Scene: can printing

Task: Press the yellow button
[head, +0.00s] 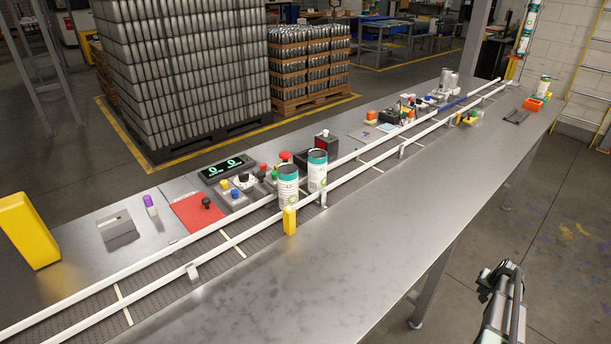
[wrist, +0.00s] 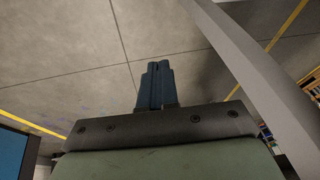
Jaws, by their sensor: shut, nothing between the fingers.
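A small yellow button (head: 224,185) shows in the head view among a cluster of coloured buttons and knobs on the far side of the conveyor. It is small in the picture, and its exact shape is hard to tell. My gripper (wrist: 156,82) shows in the wrist view with its two dark fingers together and nothing between them. The wrist view shows bare floor beyond the fingers and no button. In the head view my arm is at the lower right, off the near side of the table and far from the button.
Two white-and-teal cans (head: 288,187) stand on the conveyor (head: 190,284) close to the buttons, between white rails. A yellow block (head: 290,220) stands by the near rail. A digital display (head: 227,167) sits behind the buttons. The near metal tabletop (head: 330,250) is clear.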

